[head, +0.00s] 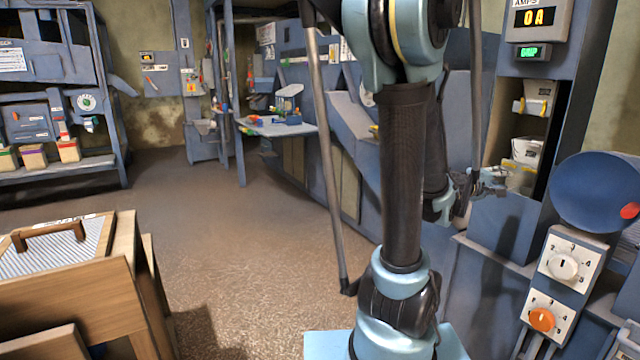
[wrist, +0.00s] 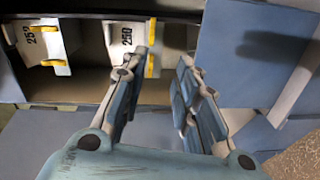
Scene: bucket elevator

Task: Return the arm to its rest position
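My arm extends up from its base in the head view and bends over toward the bucket elevator at the right. My gripper (head: 488,182) is in front of the elevator's open shaft, close to a white bucket (head: 522,160). In the wrist view my gripper (wrist: 162,62) has its two fingers apart, with nothing between them. I cannot tell exactly how far the fingertips are from the buckets.
The elevator's blue front panel (wrist: 250,55) stands right of the fingers. A display reading 0A (head: 535,17) and a dial panel (head: 563,266) are at the right. A wooden cabinet (head: 70,290) is at the lower left. The brown floor (head: 230,240) between is clear.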

